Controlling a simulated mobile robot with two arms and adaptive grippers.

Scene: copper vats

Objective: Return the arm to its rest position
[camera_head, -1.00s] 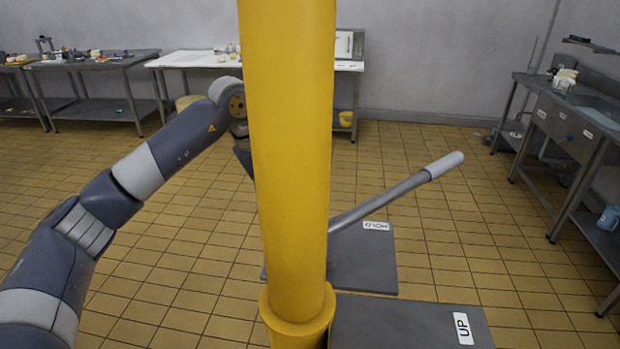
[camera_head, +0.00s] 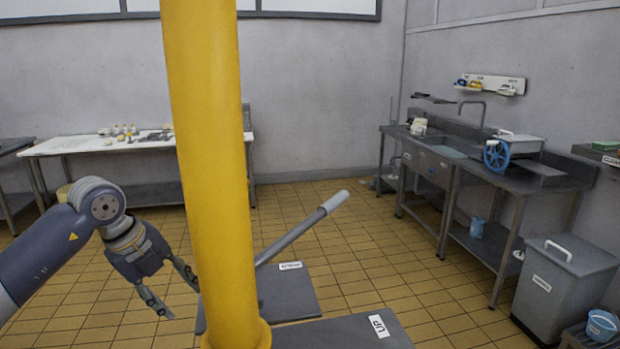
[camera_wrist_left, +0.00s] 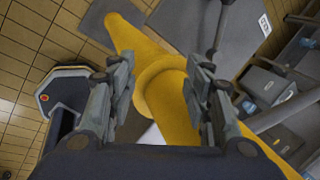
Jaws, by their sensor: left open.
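My left arm (camera_head: 50,245) comes in from the left in the head view. My left gripper (camera_head: 180,296) is open and empty, its fingers pointing down and to the right, left of the yellow column (camera_head: 212,170). In the left wrist view the open fingers (camera_wrist_left: 160,95) show on either side of the yellow column (camera_wrist_left: 152,55) in the picture; I cannot tell how far beyond them it is. My right gripper is not in view.
A grey lever (camera_head: 300,228) leans up to the right behind the column, above dark plates labelled HOLD (camera_head: 305,306) and UP (camera_head: 345,335). A white-topped table (camera_head: 90,147) stands at the back. A sink counter (camera_head: 440,165) and a lidded bin (camera_head: 562,285) stand right. Tiled floor lies open between.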

